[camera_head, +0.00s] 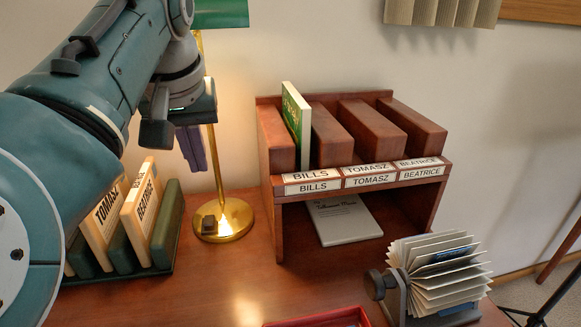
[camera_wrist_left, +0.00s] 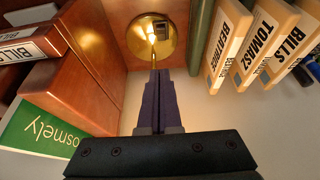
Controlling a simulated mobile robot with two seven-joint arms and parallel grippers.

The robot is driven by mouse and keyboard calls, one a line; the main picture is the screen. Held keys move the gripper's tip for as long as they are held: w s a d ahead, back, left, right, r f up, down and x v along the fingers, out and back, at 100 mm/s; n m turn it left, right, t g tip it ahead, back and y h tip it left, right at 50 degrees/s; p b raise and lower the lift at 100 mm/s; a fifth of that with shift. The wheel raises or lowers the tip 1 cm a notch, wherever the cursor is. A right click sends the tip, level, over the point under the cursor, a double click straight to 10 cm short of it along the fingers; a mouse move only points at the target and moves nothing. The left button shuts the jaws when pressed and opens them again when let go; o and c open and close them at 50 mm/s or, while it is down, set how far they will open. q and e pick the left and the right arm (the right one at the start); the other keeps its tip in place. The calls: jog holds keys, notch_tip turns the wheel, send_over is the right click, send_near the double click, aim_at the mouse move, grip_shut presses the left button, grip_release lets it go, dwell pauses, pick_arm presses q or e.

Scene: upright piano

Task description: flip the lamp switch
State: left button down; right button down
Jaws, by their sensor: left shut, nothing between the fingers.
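The brass lamp stands on the wooden desk, with a green shade (camera_head: 220,13) cut off at the top of the head view. Its round base (camera_head: 235,222) carries a small dark switch (camera_head: 208,223) on its left part. Warm light falls on the wall and desk around it. My left gripper (camera_head: 196,168) is shut and empty, its purple fingers pointing down above the base, beside the pole. In the left wrist view, the fingers (camera_wrist_left: 158,75) point toward the brass base (camera_wrist_left: 140,42), and the switch (camera_wrist_left: 161,30) shows apart from the fingertips. My right gripper is out of view.
A wooden organizer (camera_head: 280,235) with labelled slots and a green book (camera_head: 296,122) stands right of the lamp. A rack with labelled cards (camera_head: 142,215) stands left. A card file (camera_head: 440,275) and a red tray (camera_head: 325,319) are at the front right.

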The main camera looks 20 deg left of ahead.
pick_arm(q)
jog(key=b, duration=0.3)
send_over(211, 219)
notch_tip(211, 219, down, 7)
jog(key=shift+f, duration=0.2)
jog(key=shift+s+d+f, duration=0.15)
jog(key=shift+s+f, duration=0.05)
jog(key=shift+f, duration=0.3)
jog(key=shift+s+d+f, duration=0.15)
jog(key=shift+s+f, duration=0.05)
jog(key=shift+f, duration=0.3)
jog(key=shift+s+d+f, duration=0.15)
jog(key=shift+s+f, duration=0.1)
jog(key=shift+f, duration=0.3)
